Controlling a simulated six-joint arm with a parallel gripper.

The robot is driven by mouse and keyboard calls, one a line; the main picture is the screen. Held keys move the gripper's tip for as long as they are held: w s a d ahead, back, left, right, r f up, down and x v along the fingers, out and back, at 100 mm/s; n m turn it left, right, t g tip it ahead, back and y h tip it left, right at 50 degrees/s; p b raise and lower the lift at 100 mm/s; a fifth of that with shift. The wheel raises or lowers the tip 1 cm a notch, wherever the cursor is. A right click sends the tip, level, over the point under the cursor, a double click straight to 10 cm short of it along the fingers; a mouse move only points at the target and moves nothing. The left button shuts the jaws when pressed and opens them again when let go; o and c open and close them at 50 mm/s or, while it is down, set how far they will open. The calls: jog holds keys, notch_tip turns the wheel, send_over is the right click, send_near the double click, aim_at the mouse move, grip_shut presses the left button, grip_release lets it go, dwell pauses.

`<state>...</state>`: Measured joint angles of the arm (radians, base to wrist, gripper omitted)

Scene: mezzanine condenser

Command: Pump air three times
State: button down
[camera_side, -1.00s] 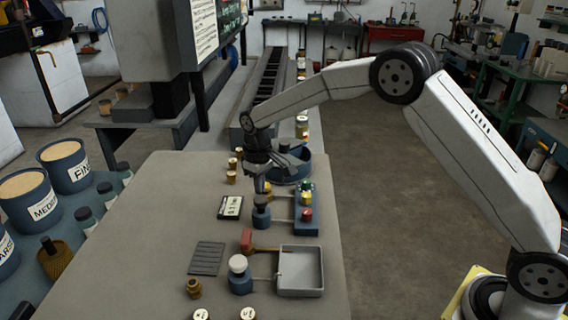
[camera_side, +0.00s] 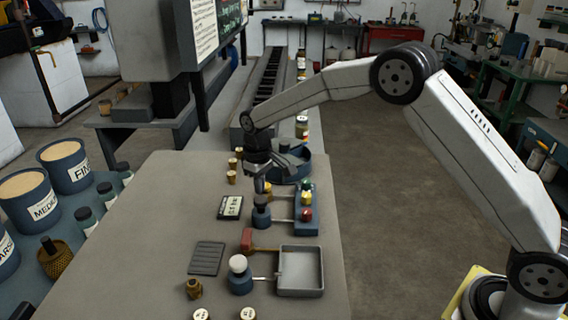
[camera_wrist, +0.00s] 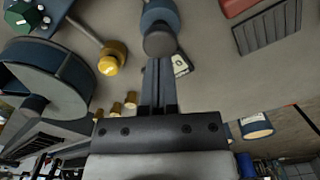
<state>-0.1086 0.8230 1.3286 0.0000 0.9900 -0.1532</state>
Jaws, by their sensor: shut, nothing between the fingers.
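A blue pump-like device with a dark round knob (camera_side: 261,201) stands on the grey table, with a thin rod running right toward a blue block. My gripper (camera_side: 260,186) is shut and empty, pointing down just above this knob. In the wrist view the closed fingers (camera_wrist: 160,75) reach toward the dark knob (camera_wrist: 160,42), with the blue body behind it. I cannot tell whether the fingertips touch the knob. A second blue device with a white knob (camera_side: 238,264) stands nearer the camera, with a rod to a grey tray (camera_side: 301,293). The task does not say which is the pump.
The blue block (camera_side: 306,224) carries coloured knobs to the right. A round blue basin (camera_side: 303,172) lies behind the gripper. A small labelled card (camera_side: 230,207), a dark ribbed plate (camera_side: 207,258) and a red-headed mallet (camera_side: 247,240) lie nearby. The table's left part is clear.

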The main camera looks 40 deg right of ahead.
aim_at(261, 199)
jog(key=shift+f, duration=2.2)
dwell(0.4)
jog(key=shift+r, duration=3.2)
notch_tip(261, 199, up, 5)
jog(key=shift+f, duration=0.2)
jog(key=shift+f, duration=0.15)
jog(key=shift+f, duration=3.15)
